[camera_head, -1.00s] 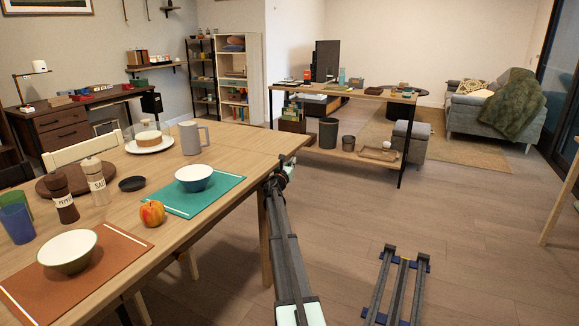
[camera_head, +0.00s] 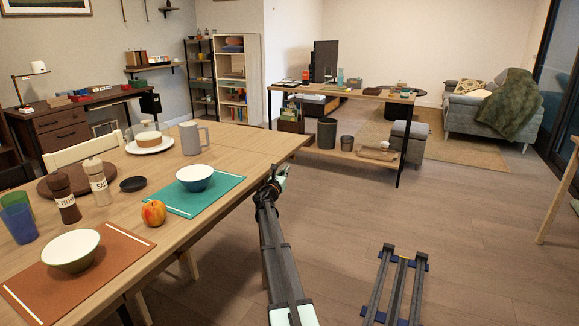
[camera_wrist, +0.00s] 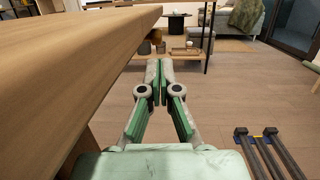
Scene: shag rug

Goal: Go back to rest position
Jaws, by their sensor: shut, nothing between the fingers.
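My gripper (camera_wrist: 160,68) is shut and empty, with its fingertips together in the wrist view. In the head view my gripper (camera_head: 280,174) is at the end of my arm, beside the right edge of the wooden dining table (camera_head: 232,141). The wrist view shows the table's edge (camera_wrist: 90,60) close on the left, with my gripper apart from it over open floor.
A console table (camera_head: 345,92) stands behind.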

